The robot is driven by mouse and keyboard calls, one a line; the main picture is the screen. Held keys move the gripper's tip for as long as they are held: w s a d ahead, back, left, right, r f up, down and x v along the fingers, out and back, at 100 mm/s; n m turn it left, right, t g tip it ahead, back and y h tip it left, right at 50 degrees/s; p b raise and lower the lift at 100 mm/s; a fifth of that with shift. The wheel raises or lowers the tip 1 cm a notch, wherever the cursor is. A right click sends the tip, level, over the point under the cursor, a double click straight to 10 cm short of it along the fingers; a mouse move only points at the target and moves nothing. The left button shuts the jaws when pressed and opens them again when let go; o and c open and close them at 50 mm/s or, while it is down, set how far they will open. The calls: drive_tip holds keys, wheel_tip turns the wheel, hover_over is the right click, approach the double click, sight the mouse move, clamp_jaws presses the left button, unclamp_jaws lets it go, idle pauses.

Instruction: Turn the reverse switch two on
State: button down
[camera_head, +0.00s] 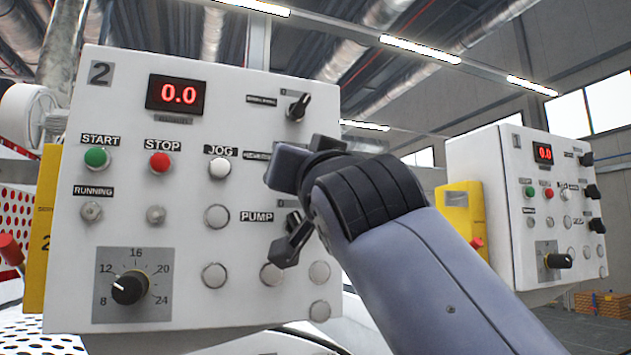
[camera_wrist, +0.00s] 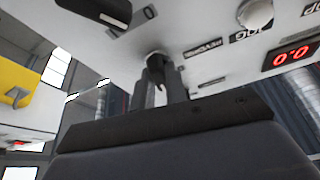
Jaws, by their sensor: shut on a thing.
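The panel marked 2 (camera_head: 140,215) fills the left of the head view. The reverse switch two seems to be the small dark knob (camera_wrist: 156,62) beside the middle label (camera_head: 257,155), whose text is too small to read. My gripper (camera_wrist: 160,88) is shut on this knob, with one finger on each side of it in the wrist view. In the head view my gripper (camera_head: 285,174) and wrist cover the knob, so its turned position cannot be told.
A dark selector knob (camera_head: 298,107) sits above, tilted. The PUMP label (camera_head: 257,217) and its partly covered knob lie below. The JOG button (camera_head: 220,168) is to the left. Panel 1 (camera_head: 545,205) stands at the right, with a yellow box (camera_head: 460,210) beside it.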

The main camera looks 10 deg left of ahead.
drive_tip(key=shift+a+m+h+b, duration=0.15)
drive_tip(key=shift+m+h+b, duration=1.1)
drive_tip(key=shift+m, duration=1.55)
drive_tip(key=c, duration=1.4)
unclamp_jaws()
drive_tip(key=shift+c, duration=0.2)
drive_tip(key=b+v, duration=0.5)
drive_tip(key=v, duration=0.6)
drive_tip(key=shift+f, duration=0.2)
drive_tip(key=shift+w+a, duration=0.1)
drive_tip(key=shift+a, duration=0.05)
